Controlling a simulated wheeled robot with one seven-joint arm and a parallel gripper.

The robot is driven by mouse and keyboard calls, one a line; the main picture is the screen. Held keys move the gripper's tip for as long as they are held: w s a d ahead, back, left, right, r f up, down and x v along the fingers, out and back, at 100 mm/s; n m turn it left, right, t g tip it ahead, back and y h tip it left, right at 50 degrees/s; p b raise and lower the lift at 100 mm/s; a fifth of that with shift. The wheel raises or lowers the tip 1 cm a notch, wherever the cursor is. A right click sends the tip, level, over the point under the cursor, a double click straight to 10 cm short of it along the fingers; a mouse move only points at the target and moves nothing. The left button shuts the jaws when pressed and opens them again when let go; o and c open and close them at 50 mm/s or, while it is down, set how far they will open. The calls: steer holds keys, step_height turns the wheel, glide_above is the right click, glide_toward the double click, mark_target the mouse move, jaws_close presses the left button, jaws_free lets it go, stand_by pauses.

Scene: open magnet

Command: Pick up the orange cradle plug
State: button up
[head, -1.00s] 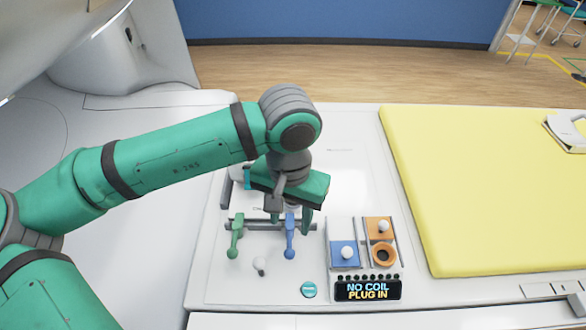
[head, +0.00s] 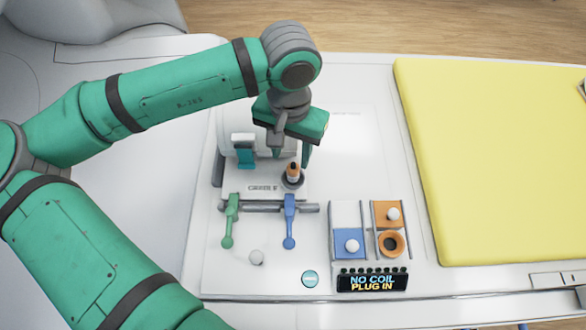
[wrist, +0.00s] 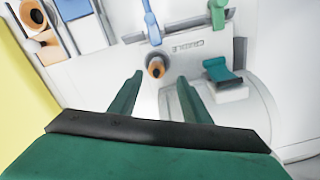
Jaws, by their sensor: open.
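My gripper (head: 291,154) is open and empty, just behind the plug in the head view. In the wrist view its two fingers (wrist: 160,80) are spread, with the plug showing beyond the gap between their tips. I see no contact between fingers and plug.
A green lever (head: 229,222) and a blue lever (head: 289,222) stand in front of the cradle. A teal clip-like part (head: 245,157) is to its left. To the right are blue and orange slots, an orange ring (head: 391,244) and a display (head: 371,281) reading "NO COIL PLUG IN".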

mark_target(293, 168)
steer(key=shift+s+d+f, duration=0.1)
steer(key=shift+d+f, duration=0.05)
steer(key=shift+f, duration=1.6)
steer(key=shift+d+f, duration=0.15)
steer(key=shift+f, duration=1.6)
jaws_close()
